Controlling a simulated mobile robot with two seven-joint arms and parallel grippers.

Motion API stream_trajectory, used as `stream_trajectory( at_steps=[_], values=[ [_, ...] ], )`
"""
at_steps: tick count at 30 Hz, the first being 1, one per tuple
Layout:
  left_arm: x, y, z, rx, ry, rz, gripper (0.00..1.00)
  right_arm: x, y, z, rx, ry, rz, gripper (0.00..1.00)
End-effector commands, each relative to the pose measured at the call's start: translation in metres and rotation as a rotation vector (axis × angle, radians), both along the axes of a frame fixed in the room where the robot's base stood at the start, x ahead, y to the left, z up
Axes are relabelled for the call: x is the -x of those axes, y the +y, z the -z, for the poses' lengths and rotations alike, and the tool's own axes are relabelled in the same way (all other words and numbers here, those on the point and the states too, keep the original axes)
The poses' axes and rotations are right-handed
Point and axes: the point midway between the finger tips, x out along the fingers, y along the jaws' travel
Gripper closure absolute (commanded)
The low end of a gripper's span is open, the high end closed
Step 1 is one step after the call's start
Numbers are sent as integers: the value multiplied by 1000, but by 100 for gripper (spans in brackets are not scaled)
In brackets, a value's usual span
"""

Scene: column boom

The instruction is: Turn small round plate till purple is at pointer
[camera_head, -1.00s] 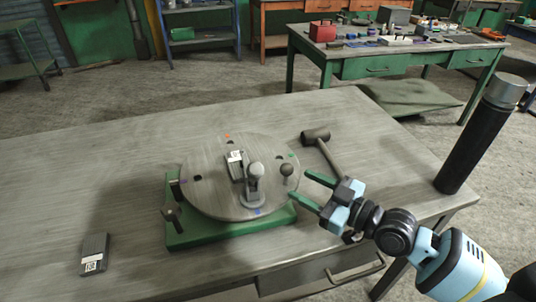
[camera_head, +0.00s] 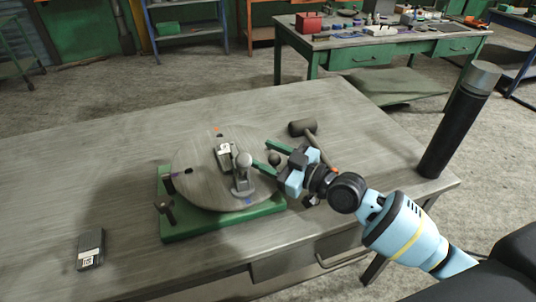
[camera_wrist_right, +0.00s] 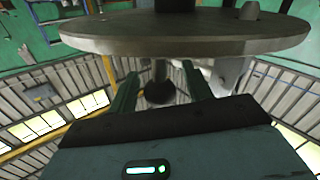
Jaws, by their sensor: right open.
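The small round plate (camera_head: 205,185) is a grey disc on a green base (camera_head: 190,229). Its purple mark (camera_head: 168,176) is at the left rim, an orange mark (camera_head: 217,131) at the back and a blue mark (camera_head: 248,201) at the front. A dark brown post (camera_head: 165,208) stands at the left front of the base; I cannot tell if it is the pointer. My right gripper (camera_head: 273,157) is open at the plate's right rim, its fingers either side of a dark ball knob (camera_head: 275,159). The knob also shows between the fingers in the right wrist view (camera_wrist_right: 160,93). My left gripper is out of view.
A grey upright fitting (camera_head: 242,178) and a small labelled block (camera_head: 225,157) are on the plate. A mallet (camera_head: 303,128) lies behind my right gripper. Another dark block (camera_head: 90,248) lies at the front left. A tall black cylinder (camera_head: 452,130) stands at the table's right.

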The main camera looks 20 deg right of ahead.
Motion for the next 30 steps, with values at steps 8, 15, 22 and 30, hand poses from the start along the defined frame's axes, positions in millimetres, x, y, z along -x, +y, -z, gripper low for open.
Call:
stream_trajectory(
  at_steps=[8, 15, 22, 30],
  values=[
    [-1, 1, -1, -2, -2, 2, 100, -3, 3, 0, 1, 1, -1, 50],
    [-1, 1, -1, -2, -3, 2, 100, -3, 3, 0, 1, 1, -1, 72],
    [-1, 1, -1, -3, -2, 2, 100, -3, 3, 0, 1, 1, -1, 100],
    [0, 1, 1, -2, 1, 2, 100, -4, 2, 1, 1, 1, 0, 100]
  ],
)
